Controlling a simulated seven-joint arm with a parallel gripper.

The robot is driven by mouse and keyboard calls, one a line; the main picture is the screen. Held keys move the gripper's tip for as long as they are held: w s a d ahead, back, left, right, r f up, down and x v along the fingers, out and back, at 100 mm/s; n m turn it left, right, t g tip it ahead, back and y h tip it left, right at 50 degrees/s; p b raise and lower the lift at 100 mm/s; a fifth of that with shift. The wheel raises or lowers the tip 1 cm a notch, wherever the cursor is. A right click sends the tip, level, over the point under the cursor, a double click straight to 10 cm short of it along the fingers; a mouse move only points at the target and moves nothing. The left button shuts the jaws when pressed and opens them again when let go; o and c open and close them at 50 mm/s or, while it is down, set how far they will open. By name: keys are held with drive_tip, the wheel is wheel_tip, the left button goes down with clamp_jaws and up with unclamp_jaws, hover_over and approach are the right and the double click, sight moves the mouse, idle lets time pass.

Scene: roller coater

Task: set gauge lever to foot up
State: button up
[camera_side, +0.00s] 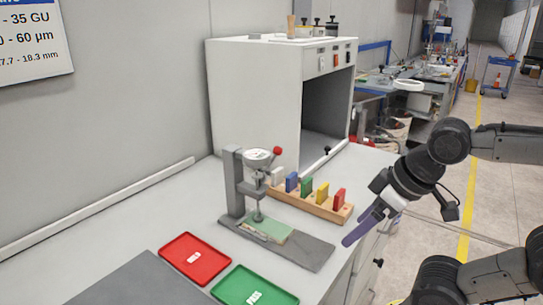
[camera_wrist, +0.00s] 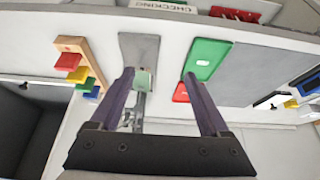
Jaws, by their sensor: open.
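The gauge (camera_side: 258,160) stands upright on a grey base plate (camera_side: 300,250) on the bench. Its lever has a red knob (camera_side: 277,150) at the right of the dial. The gauge foot (camera_side: 258,215) appears to rest on a green panel (camera_side: 277,236), though contact is hard to confirm. My gripper (camera_side: 347,240) is open and empty, to the right of the gauge and apart from it. In the wrist view the gauge (camera_wrist: 139,104) shows beyond the gap between my purple fingers (camera_wrist: 160,74), partly behind the left one; the lever knob is not clear there.
A wooden rack (camera_side: 320,207) with several coloured blocks stands just behind and right of the gauge. A red tray (camera_side: 195,259) and a green tray (camera_side: 254,287) lie in front. A white open-fronted cabinet (camera_side: 255,95) is at the back. Free air lies between gripper and gauge.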

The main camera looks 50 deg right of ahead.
drive_tip(key=shift+n+t+h, duration=0.3)
drive_tip(key=shift+h, duration=0.5)
drive_tip(key=w+d+r, duration=0.1)
drive_tip(key=r, duration=0.2)
drive_tip(key=w+d+r, duration=0.1)
drive_tip(key=w+r, duration=0.3)
drive_tip(key=r, duration=0.1)
drive_tip(key=shift+d+r, duration=0.35)
drive_tip(key=shift+d, duration=0.05)
drive_tip(key=c, duration=1)
drive_tip(key=shift+h, duration=0.7)
drive_tip(key=w+r, duration=0.2)
drive_tip(key=w+d+r, duration=0.1)
drive_tip(key=w+r, duration=0.1)
drive_tip(key=w+d+r, duration=0.1)
drive_tip(key=w+r, duration=0.1)
drive_tip(key=w, duration=0.1)
drive_tip(key=shift+d+r, duration=0.2)
drive_tip(key=shift+r, duration=0.2)
clamp_jaws()
drive_tip(key=w+d+r+h, duration=0.1)
drive_tip(key=w, duration=1.2)
drive_tip(key=shift+w+d+r+n+g+h, duration=0.3)
drive_tip(key=shift+d+g, duration=0.1)
